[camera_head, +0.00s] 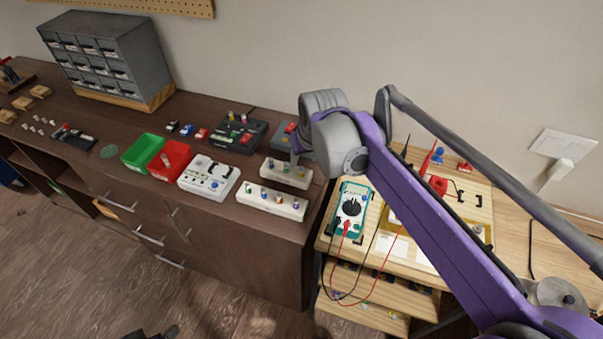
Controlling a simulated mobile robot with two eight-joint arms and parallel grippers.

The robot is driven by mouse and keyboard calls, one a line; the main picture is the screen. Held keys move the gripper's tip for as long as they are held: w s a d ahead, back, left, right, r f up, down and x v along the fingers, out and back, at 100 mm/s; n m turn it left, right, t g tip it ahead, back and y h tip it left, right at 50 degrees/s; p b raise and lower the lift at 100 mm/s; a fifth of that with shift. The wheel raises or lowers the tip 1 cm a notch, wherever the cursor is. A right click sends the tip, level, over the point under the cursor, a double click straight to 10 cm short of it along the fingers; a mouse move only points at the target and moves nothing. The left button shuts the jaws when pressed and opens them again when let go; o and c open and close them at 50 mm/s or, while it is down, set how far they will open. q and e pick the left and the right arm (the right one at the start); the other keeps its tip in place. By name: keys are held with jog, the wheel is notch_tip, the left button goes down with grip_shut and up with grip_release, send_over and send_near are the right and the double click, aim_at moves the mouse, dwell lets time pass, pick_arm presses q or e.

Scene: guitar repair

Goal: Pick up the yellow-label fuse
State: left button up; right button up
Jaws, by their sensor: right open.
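Two white racks stand near the right end of the dark bench, a back rack (296,182) and a front rack (262,207). Both hold small upright fuses with coloured ends. One fuse in the back rack (286,169) looks yellowish, but it is too small for me to be sure of its label. My left gripper is not in view.
A black device (238,134) stands behind the racks. A white tester (208,180), red bin (170,163) and green bin (143,152) are to the left. A teal multimeter (350,211) with leads lies on the lighter table at right. A grey drawer cabinet (108,60) stands back left.

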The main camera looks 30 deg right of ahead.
aim_at(302, 169)
jog(key=x, duration=0.9)
jog(key=shift+d+b, duration=0.25)
jog(key=shift+b, duration=0.05)
jog(key=shift+r, duration=0.1)
grip_shut()
